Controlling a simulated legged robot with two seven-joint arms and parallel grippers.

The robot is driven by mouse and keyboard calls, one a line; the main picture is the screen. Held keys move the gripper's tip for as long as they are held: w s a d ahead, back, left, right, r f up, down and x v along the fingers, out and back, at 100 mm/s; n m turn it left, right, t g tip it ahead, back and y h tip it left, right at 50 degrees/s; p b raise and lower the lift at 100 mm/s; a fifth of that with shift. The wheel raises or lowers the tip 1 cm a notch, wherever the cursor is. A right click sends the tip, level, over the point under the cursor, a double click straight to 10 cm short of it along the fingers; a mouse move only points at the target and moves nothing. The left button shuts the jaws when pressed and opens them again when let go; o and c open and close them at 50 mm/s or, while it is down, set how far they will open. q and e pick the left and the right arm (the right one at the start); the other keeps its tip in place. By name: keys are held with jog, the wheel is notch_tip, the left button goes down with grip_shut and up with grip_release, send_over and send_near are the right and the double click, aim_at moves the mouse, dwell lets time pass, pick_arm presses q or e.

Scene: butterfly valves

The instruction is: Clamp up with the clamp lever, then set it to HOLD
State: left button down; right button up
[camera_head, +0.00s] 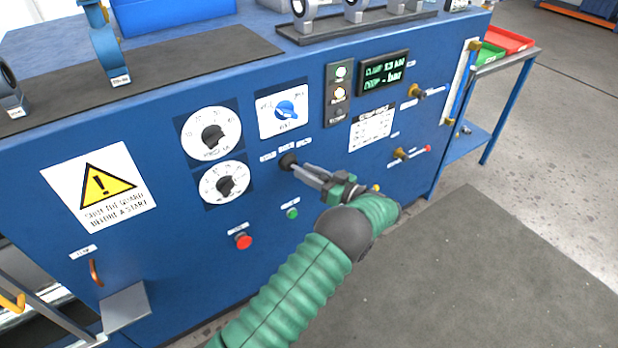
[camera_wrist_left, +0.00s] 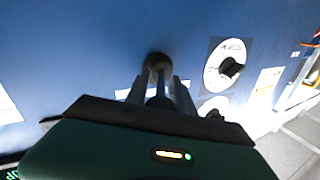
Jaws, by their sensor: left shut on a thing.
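The clamp lever (camera_head: 288,161), a short lever with a dark round knob, stands out of the blue panel below a row of small white labels. I cannot read which label it points to. My left gripper (camera_head: 300,168) reaches it from the lower right and is shut on the knob. In the left wrist view the dark lever knob (camera_wrist_left: 157,63) shows between the tips of my left gripper (camera_wrist_left: 158,80), and part of it is hidden by the fingers. My right gripper is in neither view.
Two white dials (camera_head: 211,134) and a blue selector knob (camera_head: 286,109) sit close above and left of the lever. A green display (camera_head: 384,72) is at upper right. A red button (camera_head: 243,241) and a green button (camera_head: 292,213) are below. Brass fittings (camera_head: 402,154) stick out at right.

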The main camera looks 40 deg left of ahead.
pick_arm(q)
jog(key=shift+a+f+n+g, duration=0.1)
jog(key=shift+f+n+g, duration=0.15)
jog(key=shift+g, duration=0.25)
jog(key=shift+r+g, duration=0.3)
jog(key=c, duration=1.5)
grip_release()
jog(key=o, duration=0.4)
jog(key=shift+w+f, duration=0.15)
jog(key=shift+c, duration=0.2)
